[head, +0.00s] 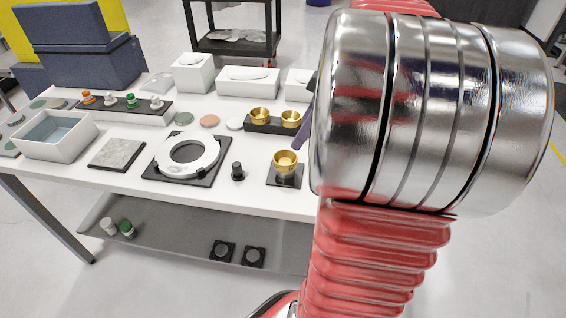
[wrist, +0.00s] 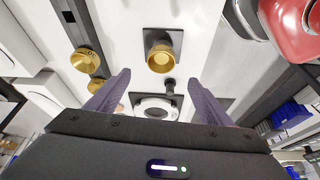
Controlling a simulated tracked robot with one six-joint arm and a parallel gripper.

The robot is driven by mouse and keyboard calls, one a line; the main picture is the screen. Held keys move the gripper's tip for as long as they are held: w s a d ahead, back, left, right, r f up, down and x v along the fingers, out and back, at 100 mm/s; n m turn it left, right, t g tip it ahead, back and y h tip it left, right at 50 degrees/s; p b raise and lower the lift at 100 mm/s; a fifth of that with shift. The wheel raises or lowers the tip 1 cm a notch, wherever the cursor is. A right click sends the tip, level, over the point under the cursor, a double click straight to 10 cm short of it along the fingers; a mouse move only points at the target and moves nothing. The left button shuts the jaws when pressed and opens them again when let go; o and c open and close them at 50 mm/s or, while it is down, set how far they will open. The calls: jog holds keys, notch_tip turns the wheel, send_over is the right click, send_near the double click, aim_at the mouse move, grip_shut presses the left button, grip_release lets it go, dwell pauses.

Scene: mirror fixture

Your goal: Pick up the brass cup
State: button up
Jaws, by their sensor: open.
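A brass cup (head: 285,161) stands on a small black square base (head: 272,181) near the table's front edge. In the wrist view this cup (wrist: 160,57) shows beyond my fingertips, roughly centred between them and apart from both. My gripper (wrist: 159,78) is open and empty, with two purple fingers spread wide. In the head view only a bit of a purple finger shows beside my arm, which hides the rest. Two more brass cups (head: 260,115) (head: 290,118) sit in a dark holder (head: 273,127) behind the first; they show at the left in the wrist view.
The white table (head: 130,185) also bears a white ring fixture (head: 187,155) on a black plate, a small black knob (head: 238,171), a white tray (head: 56,150) and white boxes (head: 248,82). A grey lower shelf (head: 170,236) holds several small parts.

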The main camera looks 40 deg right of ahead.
send_over(283, 162)
jog(key=s+d, duration=0.2)
jog(key=f, duration=0.7)
jog(key=shift+a+f, duration=0.15)
jog(key=shift+a, duration=0.05)
jog(key=shift+x, duration=2.6)
jog(key=shift+s, duration=0.15)
jog(key=c, duration=1.2)
jog(key=shift+o, duration=0.2)
notch_tip(283, 162, up, 10)
